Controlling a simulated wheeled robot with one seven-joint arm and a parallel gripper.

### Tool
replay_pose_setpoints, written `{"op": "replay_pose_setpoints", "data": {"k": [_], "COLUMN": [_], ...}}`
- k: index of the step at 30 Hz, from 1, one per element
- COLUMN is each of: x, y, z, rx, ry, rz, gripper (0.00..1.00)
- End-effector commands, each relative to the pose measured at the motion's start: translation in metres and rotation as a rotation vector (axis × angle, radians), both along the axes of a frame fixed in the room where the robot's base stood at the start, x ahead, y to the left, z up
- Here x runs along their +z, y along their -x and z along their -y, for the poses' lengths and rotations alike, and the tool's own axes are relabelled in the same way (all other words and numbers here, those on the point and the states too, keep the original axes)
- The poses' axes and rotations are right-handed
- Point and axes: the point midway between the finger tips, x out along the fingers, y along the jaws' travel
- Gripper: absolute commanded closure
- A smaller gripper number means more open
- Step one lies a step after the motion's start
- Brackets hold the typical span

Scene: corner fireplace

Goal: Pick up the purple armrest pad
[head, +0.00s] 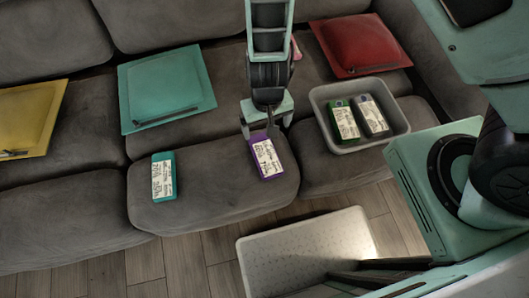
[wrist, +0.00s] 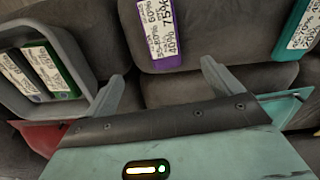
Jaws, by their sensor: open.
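The purple armrest pad (head: 267,158) is a small purple block with a white, handwritten-looking label, lying on the middle seat of the grey sofa. In the wrist view the purple pad (wrist: 160,35) lies beyond the fingertips, roughly centred between them. My gripper (head: 261,131) is just behind the pad's far end in the head view, fingers pointing down. In the wrist view my gripper (wrist: 163,74) has its two fingers spread apart with nothing between them. I cannot tell how high the fingertips are above the seat.
A teal labelled block (head: 164,177) lies left on the same seat. A grey bin (head: 372,143) to the right holds a green block (head: 343,121) and a dark block (head: 370,115). Yellow (head: 30,118), teal (head: 166,88) and red (head: 360,45) cushions lie behind. A white perforated surface (head: 300,250) is in front.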

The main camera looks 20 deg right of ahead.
Motion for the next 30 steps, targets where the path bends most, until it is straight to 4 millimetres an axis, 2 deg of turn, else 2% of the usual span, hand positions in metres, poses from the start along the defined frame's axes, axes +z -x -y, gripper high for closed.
{"op": "replay_pose_setpoints", "data": {"k": [9, 15, 23, 30], "x": [-0.065, -0.101, -0.119, -0.153], "y": [0.001, 0.001, 0.001, 0.003], "z": [0.001, 0.0, -0.001, -0.003], "rx": [-0.003, -0.002, -0.001, -0.003], "ry": [0.0, -0.001, -0.002, -0.002], "rz": [-0.006, -0.005, -0.003, -0.005], "gripper": [0.09, 0.09, 0.09, 0.09]}}
